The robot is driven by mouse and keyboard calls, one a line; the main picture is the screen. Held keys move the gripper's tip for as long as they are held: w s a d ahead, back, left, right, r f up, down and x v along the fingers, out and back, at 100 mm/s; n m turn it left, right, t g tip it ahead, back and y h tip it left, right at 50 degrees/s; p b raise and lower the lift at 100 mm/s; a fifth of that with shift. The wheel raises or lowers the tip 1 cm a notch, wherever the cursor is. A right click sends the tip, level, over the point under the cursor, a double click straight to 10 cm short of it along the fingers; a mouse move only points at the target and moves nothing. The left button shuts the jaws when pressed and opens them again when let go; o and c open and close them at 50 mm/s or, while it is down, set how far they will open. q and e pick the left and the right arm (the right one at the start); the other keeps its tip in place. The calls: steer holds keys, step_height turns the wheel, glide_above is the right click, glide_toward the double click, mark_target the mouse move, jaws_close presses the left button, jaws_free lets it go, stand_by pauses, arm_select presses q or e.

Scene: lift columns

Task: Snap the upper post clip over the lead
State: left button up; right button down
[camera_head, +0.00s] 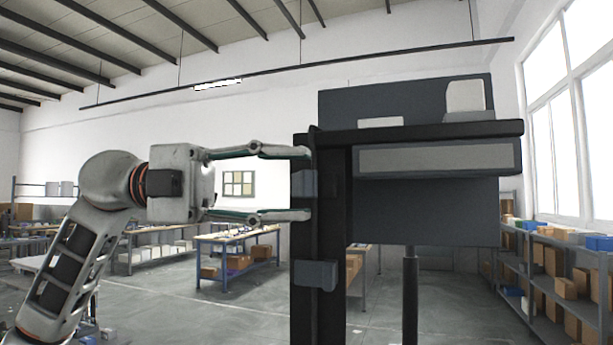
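A dark upright post (330,245) stands right of centre. The upper post clip (307,183) is a small grey-blue block on its left face, and a similar lower clip (316,275) sits further down. My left gripper (304,184) comes in level from the left. Its two fingers are wide apart, one above and one below the upper clip, with gaps visible between fingers and clip. The fingertips reach the post's left edge; whether they touch it I cannot tell. I cannot make out the lead against the dark post. My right gripper is out of view.
A black shelf arm (435,132) with a pale-fronted box (435,158) juts right from the post, before a dark panel (400,100). A white block (465,97) stands on top. Workbenches (238,240) and stocked shelves (560,265) are further back.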

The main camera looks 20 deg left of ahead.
arm_select(q)
steer(key=shift+w+d, duration=0.1)
steer(key=shift+d, duration=1.15)
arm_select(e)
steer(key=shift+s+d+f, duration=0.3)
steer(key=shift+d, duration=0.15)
